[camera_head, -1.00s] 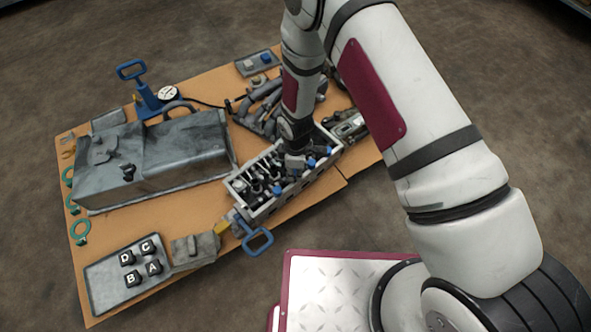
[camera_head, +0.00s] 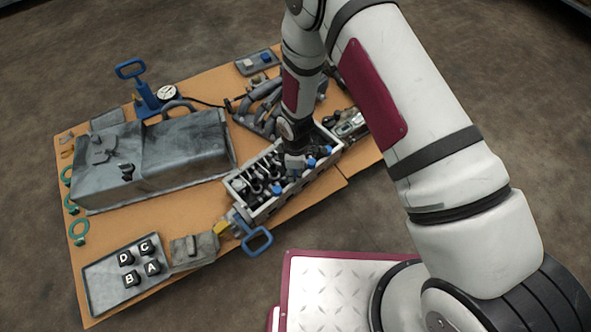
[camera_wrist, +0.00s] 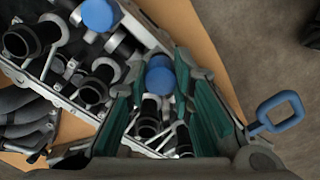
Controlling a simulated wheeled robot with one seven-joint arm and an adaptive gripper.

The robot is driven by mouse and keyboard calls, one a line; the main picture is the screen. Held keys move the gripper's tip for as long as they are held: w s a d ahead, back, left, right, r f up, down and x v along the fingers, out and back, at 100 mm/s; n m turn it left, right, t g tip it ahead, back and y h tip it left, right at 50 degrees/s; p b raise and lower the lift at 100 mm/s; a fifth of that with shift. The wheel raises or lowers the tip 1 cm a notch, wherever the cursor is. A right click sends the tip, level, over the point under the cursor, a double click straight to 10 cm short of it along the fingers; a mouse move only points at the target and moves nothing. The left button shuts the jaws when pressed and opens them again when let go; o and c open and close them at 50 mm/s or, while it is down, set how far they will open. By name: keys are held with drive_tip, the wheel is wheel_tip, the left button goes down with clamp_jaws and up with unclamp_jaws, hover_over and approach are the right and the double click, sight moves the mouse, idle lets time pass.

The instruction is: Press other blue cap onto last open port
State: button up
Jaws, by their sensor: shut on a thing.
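The grey engine block (camera_head: 262,208) lies on the table, with black tubular ports in its open top. My gripper (camera_head: 296,172) reaches down into the middle of it. In the wrist view its green-padded fingers (camera_wrist: 160,80) are closed around a blue cap (camera_wrist: 160,84). A second blue patch shows just beyond that cap; I cannot tell whether it is a separate cap. Another blue cap (camera_wrist: 98,14) sits in the block near the top. An open black port (camera_wrist: 20,41) shows at left. The head view shows blue caps (camera_head: 277,190) in the block; whether the held cap touches a port is hidden.
A blue handle (camera_head: 258,241) juts from the block's near end. A large grey casing (camera_head: 150,165) lies to the left. Hoses (camera_head: 262,95) lie behind the block. A tray of lettered black blocks (camera_head: 105,287) is at the front left. Bare tabletop shows in front of the casing.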

drive_tip(key=shift+f+b, duration=0.3)
drive_tip(key=shift+f, duration=0.15)
drive_tip(key=shift+f+b, duration=0.6)
drive_tip(key=shift+b, duration=0.25)
idle(2.8)
drive_tip(key=o, duration=0.8)
wheel_tip(320, 180, up, 12)
idle(0.3)
